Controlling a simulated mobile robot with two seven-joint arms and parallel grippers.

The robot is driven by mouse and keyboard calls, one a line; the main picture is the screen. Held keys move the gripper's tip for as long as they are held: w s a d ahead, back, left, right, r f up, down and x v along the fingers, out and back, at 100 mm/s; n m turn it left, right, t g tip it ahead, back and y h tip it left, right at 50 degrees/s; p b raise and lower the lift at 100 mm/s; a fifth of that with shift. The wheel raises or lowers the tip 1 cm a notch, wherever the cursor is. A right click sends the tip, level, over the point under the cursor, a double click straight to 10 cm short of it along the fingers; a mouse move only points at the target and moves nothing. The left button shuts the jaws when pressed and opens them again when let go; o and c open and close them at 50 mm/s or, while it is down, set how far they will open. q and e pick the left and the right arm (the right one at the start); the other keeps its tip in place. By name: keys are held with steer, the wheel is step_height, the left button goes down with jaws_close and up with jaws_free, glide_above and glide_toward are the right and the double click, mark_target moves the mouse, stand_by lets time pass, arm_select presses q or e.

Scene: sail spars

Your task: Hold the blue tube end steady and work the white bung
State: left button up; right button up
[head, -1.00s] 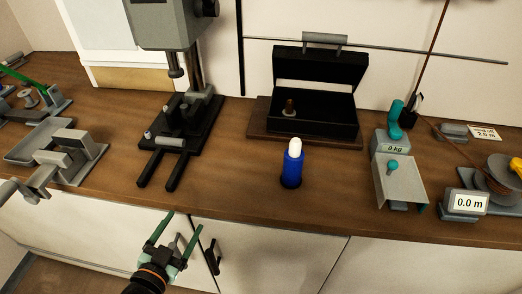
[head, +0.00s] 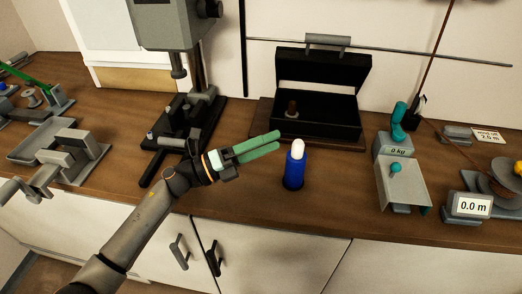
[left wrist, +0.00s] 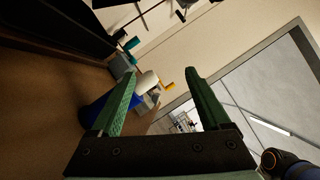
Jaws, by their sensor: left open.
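A blue tube end (head: 293,172) stands upright near the front of the wooden bench. A white bung (head: 297,147) sits in its top. My left gripper (head: 278,142) is raised over the bench just left of the tube, its green fingers pointing right toward the bung. In the left wrist view the open fingers (left wrist: 162,72) show, with the white bung (left wrist: 147,80) beyond and between them, close to the left finger. The blue tube (left wrist: 96,112) is partly hidden behind that finger. The fingers hold nothing. My right gripper does not show.
An open black case (head: 320,118) stands behind the tube on a wooden board. A black press stand (head: 190,120) is behind my left arm. A grey scale (head: 402,175) and a 0.0 m readout (head: 470,206) stand to the right. The bench between tube and scale is clear.

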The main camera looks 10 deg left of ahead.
mark_target(288, 168)
arm_select(q)
steer(key=f+m+g+y, duration=0.1)
steer(key=m+g, duration=0.2)
steer(key=m, duration=0.2)
steer(key=w+f+m+g+y, duration=0.1)
steer(key=m+g+y, duration=0.1)
steer(key=m, duration=0.4)
steer(key=w+f+m+g+y, duration=0.1)
steer(key=m+g+y, duration=0.1)
steer(key=m+g, duration=0.2)
steer(key=shift+a+f+m, duration=0.2)
steer(key=shift+f+m, duration=0.05)
steer(key=shift+m, duration=0.45)
steer(key=shift+a+f+m+g+y, duration=0.3)
steer(key=shift+a+f+m+y, duration=0.15)
steer(key=shift+m+y, duration=0.35)
steer(key=shift+f, duration=0.15)
steer(key=x, duration=0.7)
steer(key=shift+d+f, duration=0.15)
steer(key=shift+d, duration=0.1)
jaws_close()
steer(key=shift+f, duration=0.15)
